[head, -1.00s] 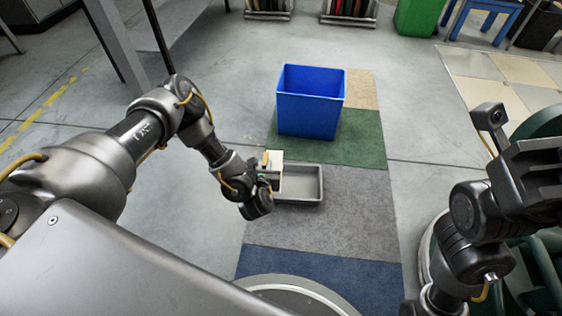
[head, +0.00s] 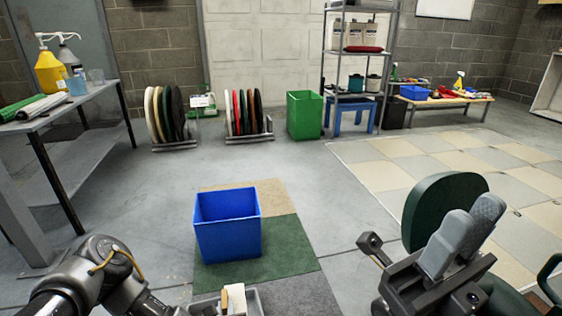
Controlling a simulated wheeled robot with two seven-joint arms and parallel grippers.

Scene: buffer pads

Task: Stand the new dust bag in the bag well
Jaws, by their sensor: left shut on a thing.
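A pale cream block with a tan edge, which looks like the new dust bag (head: 238,299), shows at the bottom edge of the head view, in or over a grey tray (head: 254,306). My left gripper (head: 207,308) is mostly cut off at the bottom, beside the bag's left side and shut on it. My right gripper (head: 466,232) is at the right, its two grey fingers raised and close together with nothing seen between them; the gap is unclear. A dark green round-topped thing (head: 432,193) stands behind it. I cannot make out the bag well.
A blue bin (head: 228,228) stands on the coloured mats (head: 283,246) beyond the tray. A table (head: 62,112) with bottles is at the left. Racks of discs (head: 247,115), a green bin (head: 304,116) and shelving (head: 358,50) are at the back. The floor between is clear.

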